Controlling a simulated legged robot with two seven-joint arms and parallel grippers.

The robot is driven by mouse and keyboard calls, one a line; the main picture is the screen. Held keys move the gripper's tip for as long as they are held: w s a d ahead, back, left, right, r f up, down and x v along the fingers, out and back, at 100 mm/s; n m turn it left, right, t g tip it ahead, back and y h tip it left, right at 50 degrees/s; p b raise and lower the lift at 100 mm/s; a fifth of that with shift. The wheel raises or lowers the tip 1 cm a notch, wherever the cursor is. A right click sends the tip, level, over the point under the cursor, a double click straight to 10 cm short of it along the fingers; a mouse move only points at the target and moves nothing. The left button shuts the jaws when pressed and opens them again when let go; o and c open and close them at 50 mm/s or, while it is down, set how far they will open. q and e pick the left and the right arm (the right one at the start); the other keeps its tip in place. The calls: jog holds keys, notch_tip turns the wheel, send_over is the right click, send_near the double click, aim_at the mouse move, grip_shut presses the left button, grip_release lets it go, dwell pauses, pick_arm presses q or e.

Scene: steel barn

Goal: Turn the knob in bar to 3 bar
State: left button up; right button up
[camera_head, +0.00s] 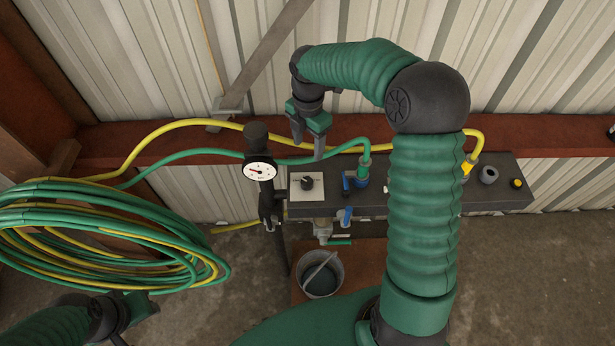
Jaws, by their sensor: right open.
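The black knob (308,183) sits on a white square plate (298,194) on the dark panel box (375,202). Its scale marks are too small to read. A round white pressure gauge (260,171) with a dark needle stands just left of the plate; its numbers are not legible. My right gripper (309,148) is open and empty, its fingers pointing down, above and behind the knob in the picture and apart from it. My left gripper (134,308) is partly visible at the bottom left, far from the knob; its fingers are unclear.
Blue valves (355,181) and a green hose (365,157) are right of the knob. A coiled green and yellow hose (110,235) hangs at left. A bucket (320,275) stands below the panel. A red beam (350,130) runs behind. My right arm hides part of the panel.

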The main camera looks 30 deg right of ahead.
aim_at(307, 181)
jog(key=f, duration=0.5)
jog(key=f+p, duration=0.1)
jog(key=f, duration=0.9)
jog(key=shift+a+p, duration=0.25)
jog(key=shift+p, duration=0.15)
jog(key=shift+s+d+f, duration=0.1)
jog(key=shift+f, duration=0.5)
jog(key=c, duration=0.4)
jog(key=shift+r, duration=0.1)
grip_shut()
